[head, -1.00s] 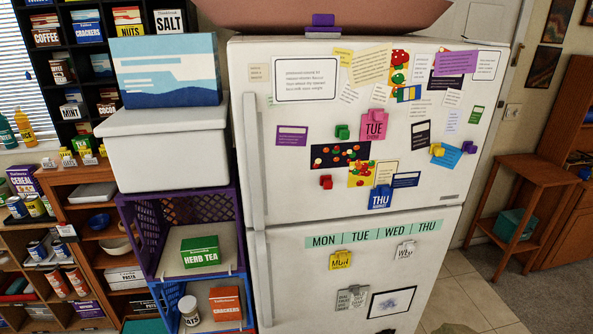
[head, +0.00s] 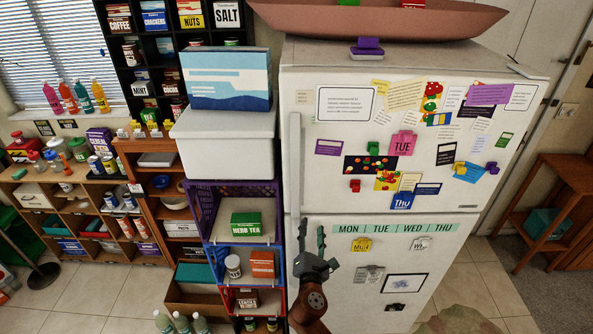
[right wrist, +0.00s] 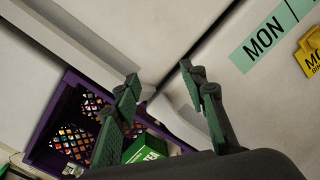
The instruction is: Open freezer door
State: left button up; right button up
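The white fridge-freezer has an upper door (head: 462,125) and a lower door (head: 440,252), both closed. The upper handle (head: 296,165) runs along that door's left edge. The lower handle (right wrist: 178,122) is at the lower door's upper left and is mostly hidden by my gripper in the head view. My right gripper (head: 313,240) is in front of the lower door's left edge, fingers up. In the right wrist view (right wrist: 159,76) its fingers are apart, with the lower handle showing between them; contact cannot be told. My left gripper is not in view.
Stacked crates, with a purple one (head: 208,207) on top, stand close to the fridge's left side and hold a green tea box (head: 246,228). A white bin (head: 224,150) sits above them. Tiled floor (head: 482,285) is open to the right. A wooden shelf (head: 570,175) stands farther right.

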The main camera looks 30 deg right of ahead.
aim_at(295, 179)
jog(key=w+a+r+n+t+h+p, duration=0.1)
jog(key=a+r+n+t, duration=0.2)
jog(key=r, duration=0.5)
jog(key=a+r+n+t, duration=0.1)
jog(key=a+r+n, duration=0.25)
jog(key=r, duration=0.35)
jog(key=shift+n+t, duration=0.3)
jog(key=shift+n, duration=0.25)
jog(key=p+x, duration=0.1)
jog(key=x, duration=0.3)
jog(key=p+x, duration=0.1)
jog(key=x, duration=0.3)
jog(key=shift+d+r, duration=0.15)
jog(key=shift+d, duration=0.3)
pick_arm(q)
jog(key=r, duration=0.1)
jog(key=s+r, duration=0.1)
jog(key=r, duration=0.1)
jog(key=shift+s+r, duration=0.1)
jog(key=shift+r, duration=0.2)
pick_arm(e)
jog(key=shift+c, duration=0.7)
grip_shut()
